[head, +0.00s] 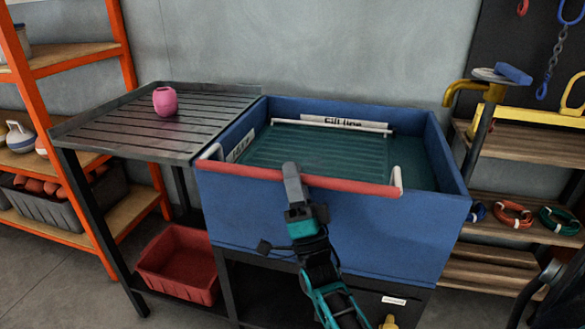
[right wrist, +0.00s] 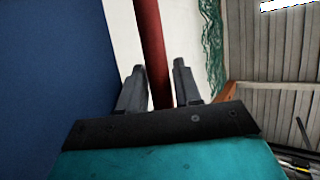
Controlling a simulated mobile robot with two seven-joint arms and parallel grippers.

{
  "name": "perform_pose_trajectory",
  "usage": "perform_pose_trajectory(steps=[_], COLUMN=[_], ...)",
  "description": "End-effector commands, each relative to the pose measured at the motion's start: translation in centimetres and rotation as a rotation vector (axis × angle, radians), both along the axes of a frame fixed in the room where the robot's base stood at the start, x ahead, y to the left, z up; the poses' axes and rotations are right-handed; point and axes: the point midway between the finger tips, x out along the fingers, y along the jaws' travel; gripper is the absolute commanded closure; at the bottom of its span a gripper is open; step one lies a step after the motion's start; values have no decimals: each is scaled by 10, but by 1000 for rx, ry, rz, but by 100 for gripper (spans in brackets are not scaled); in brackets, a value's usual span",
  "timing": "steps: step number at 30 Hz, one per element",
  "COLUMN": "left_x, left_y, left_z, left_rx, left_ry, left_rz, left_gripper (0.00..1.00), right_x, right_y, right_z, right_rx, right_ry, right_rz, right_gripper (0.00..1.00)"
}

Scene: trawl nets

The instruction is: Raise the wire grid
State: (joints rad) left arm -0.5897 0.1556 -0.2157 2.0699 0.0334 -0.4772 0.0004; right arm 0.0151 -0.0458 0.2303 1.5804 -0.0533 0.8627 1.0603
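The wire grid (head: 315,150) lies low in the blue tank, seen through greenish water. Its red handle bar (head: 345,186) runs along the tank's front rim, with a white upright end (head: 397,178) at the right. My right gripper (head: 291,170) is at the middle of this bar and covers part of it. In the right wrist view the red bar (right wrist: 152,45) passes between my two fingers (right wrist: 158,75), which stand apart with a narrow gap showing; firm contact is not visible. My left gripper is not in view.
The blue tank (head: 340,240) has a labelled "Fill line" strip (head: 345,122) at its back. A slatted bench (head: 205,125) with a pink pot (head: 165,101) adjoins it at left. A red crate (head: 178,263) sits below. Shelves flank both sides.

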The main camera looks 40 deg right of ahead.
Motion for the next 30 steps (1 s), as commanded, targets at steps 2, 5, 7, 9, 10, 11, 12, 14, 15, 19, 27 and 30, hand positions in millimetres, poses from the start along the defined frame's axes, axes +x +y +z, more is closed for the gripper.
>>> perform_pose_trajectory(steps=[2,5,7,9,10,11,12,14,15,19,27,30], left_x=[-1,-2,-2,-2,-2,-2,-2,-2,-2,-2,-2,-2], left_y=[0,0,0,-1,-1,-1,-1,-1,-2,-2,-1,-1], left_z=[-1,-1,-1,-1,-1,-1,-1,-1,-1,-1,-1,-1], left_rx=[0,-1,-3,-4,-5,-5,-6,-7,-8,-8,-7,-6], left_ry=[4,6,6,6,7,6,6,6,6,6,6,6], left_rz=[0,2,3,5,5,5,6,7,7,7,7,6], left_gripper=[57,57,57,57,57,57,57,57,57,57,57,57], right_x=[5,8,9,9,9,9,9,9,9,9,9,9], right_y=[-1,-2,-2,-3,-3,-2,-2,-2,-2,-2,-2,-2], right_z=[7,11,12,12,12,12,12,12,12,11,11,11], right_rx=[-1,-1,-1,-1,-1,-1,-1,-1,-1,-1,-1,-1], right_ry=[-1,-1,-1,0,1,1,1,1,1,1,1,1], right_rz=[-1,0,0,-1,0,0,0,0,0,0,0,0], right_gripper=[66,66,66,66,66,66,66,66,70,83,100,100])
